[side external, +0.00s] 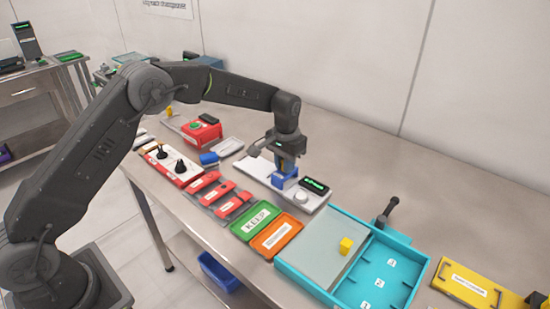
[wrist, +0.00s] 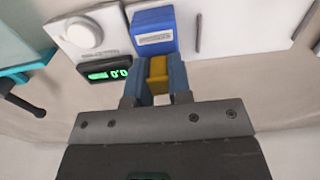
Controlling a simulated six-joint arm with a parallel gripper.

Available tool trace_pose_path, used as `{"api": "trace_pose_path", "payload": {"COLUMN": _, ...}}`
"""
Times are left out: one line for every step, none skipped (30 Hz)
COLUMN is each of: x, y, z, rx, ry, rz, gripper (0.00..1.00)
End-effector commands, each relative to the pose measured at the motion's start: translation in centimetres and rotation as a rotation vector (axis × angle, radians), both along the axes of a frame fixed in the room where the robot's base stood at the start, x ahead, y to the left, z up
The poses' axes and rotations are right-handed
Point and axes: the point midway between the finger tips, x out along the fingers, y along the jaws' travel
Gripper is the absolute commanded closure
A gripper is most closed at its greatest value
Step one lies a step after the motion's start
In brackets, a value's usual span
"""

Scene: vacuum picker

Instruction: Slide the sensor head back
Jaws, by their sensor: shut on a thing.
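The sensor head, a blue block (side external: 284,183) with a white label, sits on a long white instrument base (side external: 254,171). It also shows in the wrist view (wrist: 153,22). A yellow piece (wrist: 158,72) stands at the blue block, between my fingers. My gripper (side external: 286,163) points down over the sensor head. In the wrist view my gripper (wrist: 160,62) is shut on the yellow piece. Whether the yellow piece is joined to the blue block is hard to see. A round knob (wrist: 84,34) and a black display reading green digits (wrist: 107,73) are beside the sensor head.
Green (side external: 256,219) and orange (side external: 276,236) trays lie in front. A red box (side external: 201,130) stands behind left. The table behind the instrument is clear.

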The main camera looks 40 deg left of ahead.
Motion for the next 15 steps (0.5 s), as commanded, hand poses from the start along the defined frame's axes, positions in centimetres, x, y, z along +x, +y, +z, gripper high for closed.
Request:
{"api": "trace_pose_path", "payload": {"x": 0.03, "y": -0.47, "z": 0.02, "rx": -0.005, "ry": -0.002, "rz": -0.001, "gripper": 1.00}}
{"api": "trace_pose_path", "payload": {"x": 0.03, "y": -0.49, "z": 0.02, "rx": -0.005, "ry": -0.002, "rz": -0.001, "gripper": 1.00}}
{"api": "trace_pose_path", "payload": {"x": 0.03, "y": -0.52, "z": 0.02, "rx": -0.006, "ry": -0.003, "rz": -0.001, "gripper": 1.00}}
{"api": "trace_pose_path", "payload": {"x": 0.03, "y": -0.55, "z": 0.02, "rx": -0.006, "ry": -0.003, "rz": -0.001, "gripper": 1.00}}
{"api": "trace_pose_path", "payload": {"x": 0.03, "y": -0.57, "z": 0.02, "rx": -0.006, "ry": -0.003, "rz": -0.001, "gripper": 1.00}}
{"api": "trace_pose_path", "payload": {"x": 0.03, "y": -0.61, "z": 0.03, "rx": -0.007, "ry": -0.003, "rz": -0.002, "gripper": 1.00}}
{"api": "trace_pose_path", "payload": {"x": 0.02, "y": -0.63, "z": 0.03, "rx": -0.007, "ry": -0.003, "rz": -0.002, "gripper": 1.00}}
{"api": "trace_pose_path", "payload": {"x": 0.02, "y": -0.66, "z": 0.03, "rx": -0.008, "ry": -0.003, "rz": -0.002, "gripper": 0.79}}
{"api": "trace_pose_path", "payload": {"x": 0.02, "y": -0.66, "z": 0.03, "rx": -0.008, "ry": -0.003, "rz": -0.002, "gripper": 0.76}}
{"api": "trace_pose_path", "payload": {"x": 0.03, "y": -0.65, "z": 0.03, "rx": -0.008, "ry": -0.003, "rz": -0.002, "gripper": 0.73}}
{"api": "trace_pose_path", "payload": {"x": 0.03, "y": -0.64, "z": 0.03, "rx": -0.008, "ry": -0.003, "rz": -0.002, "gripper": 0.70}}
{"api": "trace_pose_path", "payload": {"x": 0.03, "y": -0.61, "z": 0.03, "rx": -0.007, "ry": -0.003, "rz": -0.002, "gripper": 0.66}}
{"api": "trace_pose_path", "payload": {"x": 0.03, "y": -0.59, "z": 0.03, "rx": -0.007, "ry": -0.003, "rz": -0.002, "gripper": 0.63}}
{"api": "trace_pose_path", "payload": {"x": 0.03, "y": -0.56, "z": 0.03, "rx": -0.007, "ry": -0.003, "rz": -0.002, "gripper": 0.60}}
{"api": "trace_pose_path", "payload": {"x": 0.02, "y": -0.53, "z": 0.03, "rx": -0.006, "ry": -0.002, "rz": -0.002, "gripper": 0.56}}
